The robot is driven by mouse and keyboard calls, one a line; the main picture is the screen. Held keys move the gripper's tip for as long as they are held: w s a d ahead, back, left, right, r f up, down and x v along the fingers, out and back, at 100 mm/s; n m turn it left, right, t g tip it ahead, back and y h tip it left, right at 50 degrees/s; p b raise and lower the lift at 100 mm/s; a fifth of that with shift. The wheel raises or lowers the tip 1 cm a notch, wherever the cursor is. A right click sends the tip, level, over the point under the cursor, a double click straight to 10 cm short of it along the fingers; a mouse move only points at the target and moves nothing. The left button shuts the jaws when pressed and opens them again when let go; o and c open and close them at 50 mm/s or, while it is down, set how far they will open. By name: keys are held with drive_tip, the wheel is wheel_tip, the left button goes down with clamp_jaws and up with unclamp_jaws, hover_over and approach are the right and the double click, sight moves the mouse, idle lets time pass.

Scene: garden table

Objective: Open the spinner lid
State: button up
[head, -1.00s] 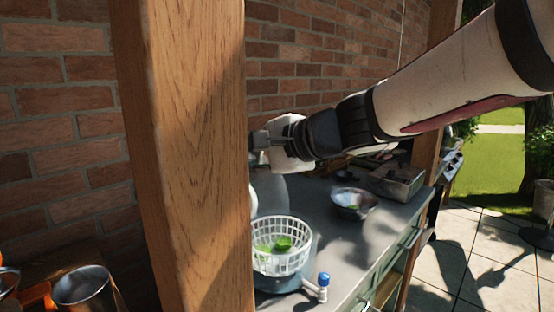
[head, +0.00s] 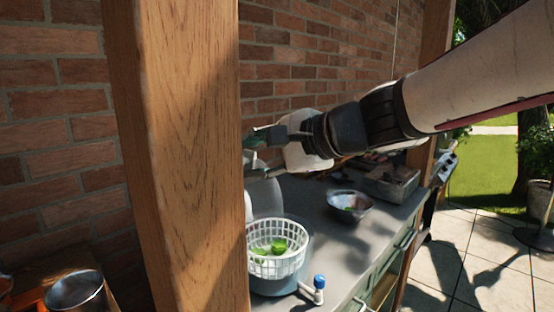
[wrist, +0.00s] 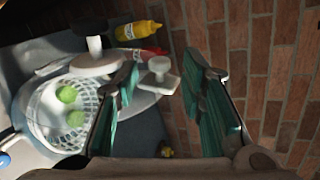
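The spinner is a white slotted basket (head: 276,266) in a blue-grey bowl (head: 272,287), with green pieces (head: 279,246) visible inside from above. A pale rounded piece (head: 267,197), apparently the lid standing raised, rises behind the basket, partly hidden by the post and my arm. In the wrist view the basket (wrist: 48,122) is at left, with a white piece with a dark-topped knob (wrist: 97,64) by its rim. A smaller white knob (wrist: 158,76) shows between and beyond my fingertips. My gripper (wrist: 165,85) is open, its teal fingers apart and apparently empty, above and behind the basket.
A wooden post (head: 180,150) stands close in front and hides part of the counter (head: 315,225). A metal bowl (head: 349,205) and a box (head: 391,183) stand farther back. A yellow bottle (wrist: 138,31) lies near the brick wall (wrist: 275,70). A blue-topped handle (head: 319,288) projects beside the spinner.

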drive_tip(key=v, duration=0.8)
